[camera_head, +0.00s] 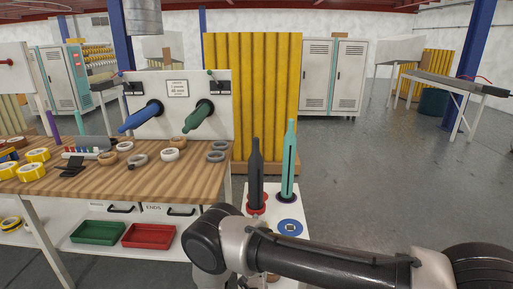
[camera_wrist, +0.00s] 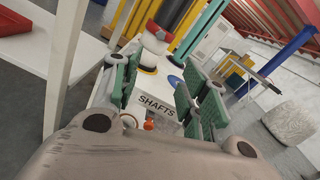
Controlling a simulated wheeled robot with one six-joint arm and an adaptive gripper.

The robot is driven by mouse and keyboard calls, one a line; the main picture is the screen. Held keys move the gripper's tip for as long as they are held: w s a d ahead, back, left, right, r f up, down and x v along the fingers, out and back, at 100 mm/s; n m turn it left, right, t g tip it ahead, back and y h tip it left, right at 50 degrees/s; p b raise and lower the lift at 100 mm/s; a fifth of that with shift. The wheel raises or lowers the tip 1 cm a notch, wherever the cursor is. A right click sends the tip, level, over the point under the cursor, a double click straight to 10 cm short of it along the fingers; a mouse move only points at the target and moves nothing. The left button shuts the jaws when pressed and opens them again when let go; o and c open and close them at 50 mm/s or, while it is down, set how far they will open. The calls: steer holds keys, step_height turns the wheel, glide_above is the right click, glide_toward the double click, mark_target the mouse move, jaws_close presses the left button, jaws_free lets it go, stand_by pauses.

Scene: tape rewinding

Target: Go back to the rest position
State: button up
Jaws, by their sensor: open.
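My gripper (camera_wrist: 158,88) is open in the wrist view, with its green-padded fingers apart and nothing held between them. A white panel with a SHAFTS label (camera_wrist: 158,106) shows behind the gap. In the head view my arm crosses the lower right and hides most of the gripper. A black shaft (camera_head: 256,177) and a teal shaft (camera_head: 289,165) stand upright on a white stand (camera_head: 300,215), just beyond my arm. A blue ring with a white centre (camera_head: 290,227) lies on the stand in front of them.
A wooden workbench (camera_head: 110,190) with tape rolls stands at left. Its panel carries a blue shaft (camera_head: 140,118) and a green shaft (camera_head: 198,117). A green tray (camera_head: 98,232) and a red tray (camera_head: 149,235) sit on its lower shelf.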

steer(key=s+f+n+g+y, duration=0.1)
steer(key=s+f+n+g, duration=0.3)
steer(key=f+n+g, duration=0.4)
steer(key=s+f+n+g, duration=0.3)
steer(key=s+f+n, duration=0.25)
steer(key=n, duration=0.45)
step_height(320, 180, up, 21)
steer(key=s+d+n+g, duration=0.2)
steer(key=n+g, duration=0.6)
steer(key=n, duration=0.5)
steer(key=d+r+n+g, duration=0.15)
steer(key=d+r, duration=0.25)
steer(key=r, duration=0.4)
steer(key=d+r+n, duration=0.3)
steer(key=d+r, duration=0.2)
steer(key=r, duration=0.3)
steer(key=s+d+r+m+t, duration=0.1)
steer(key=s+d+r+t, duration=0.2)
steer(key=d+r, duration=1)
steer(key=s+d+r+m+t, duration=0.1)
steer(key=s+d+r+t, duration=0.3)
steer(key=s+d+r, duration=0.4)
steer(key=d+r, duration=0.5)
steer(key=shift+s+r+h, duration=0.3)
steer(key=shift+r, duration=0.1)
